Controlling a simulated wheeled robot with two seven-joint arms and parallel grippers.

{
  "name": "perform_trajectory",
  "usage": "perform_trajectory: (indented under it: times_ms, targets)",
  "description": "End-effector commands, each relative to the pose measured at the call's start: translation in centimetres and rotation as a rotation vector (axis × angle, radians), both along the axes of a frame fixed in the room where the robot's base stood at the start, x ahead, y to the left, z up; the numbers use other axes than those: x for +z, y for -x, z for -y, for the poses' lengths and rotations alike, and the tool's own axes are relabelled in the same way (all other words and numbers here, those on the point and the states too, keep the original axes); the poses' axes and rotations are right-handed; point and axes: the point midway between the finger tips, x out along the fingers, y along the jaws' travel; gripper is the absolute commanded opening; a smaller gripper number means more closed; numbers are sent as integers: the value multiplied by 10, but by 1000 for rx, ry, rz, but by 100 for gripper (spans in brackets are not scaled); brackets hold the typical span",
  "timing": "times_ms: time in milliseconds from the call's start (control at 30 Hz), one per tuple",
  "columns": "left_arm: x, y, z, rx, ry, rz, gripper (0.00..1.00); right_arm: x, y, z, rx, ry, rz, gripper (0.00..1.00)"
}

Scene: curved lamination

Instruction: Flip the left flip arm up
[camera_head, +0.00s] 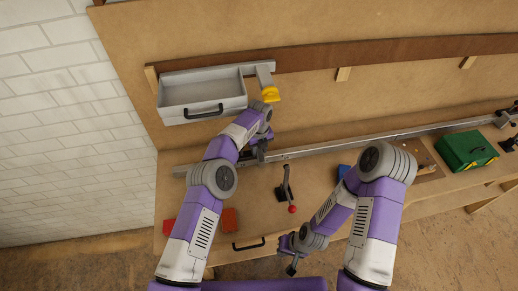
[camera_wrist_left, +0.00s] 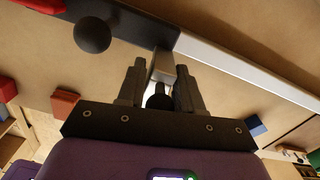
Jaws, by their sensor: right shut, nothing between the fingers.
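My left gripper (camera_head: 257,152) is at the left part of a long metal rail on the bench. In the left wrist view its two dark fingers (camera_wrist_left: 160,84) stand apart, on either side of a small grey metal piece (camera_wrist_left: 162,66) with a dark rounded end (camera_wrist_left: 159,98). This piece juts out from the rail (camera_wrist_left: 240,62) and may be the left flip arm; contact with the fingers is not clear. In the head view my arm hides this spot. My right gripper (camera_head: 292,265) is shut and empty near the bench's front edge.
A grey drawer-like tray (camera_head: 203,90) and a yellow part (camera_head: 270,94) are at the back left. Red blocks (camera_head: 229,219) lie at the front left. A green case (camera_head: 466,152) is at the right.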

Motion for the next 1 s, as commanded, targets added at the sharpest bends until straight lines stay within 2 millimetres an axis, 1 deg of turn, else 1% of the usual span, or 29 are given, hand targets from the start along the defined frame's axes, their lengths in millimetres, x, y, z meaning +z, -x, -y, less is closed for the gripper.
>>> perform_trajectory:
  times_ms: [33,67,100,367,567,767,1000]
  targets:
    - [-1,1,-1,2,-1,-3,43,0,0,0,0,0,0,0]
    - [-1,0,-1,2,-1,-3,47,0,0,0,0,0,0,0]
    - [-1,0,0,1,-1,-3,49,0,0,0,0,0,0,0]
    - [0,0,0,-1,-1,1,49,0,0,0,0,0,0,0]
    - [1,0,-1,-1,-4,18,49,4,0,0,0,0,0,0]
    - [2,1,-3,1,-13,73,49,16,0,0,0,0,0,0]
    - [1,1,-9,10,-31,176,49,32,0,0,0,0,0,0]
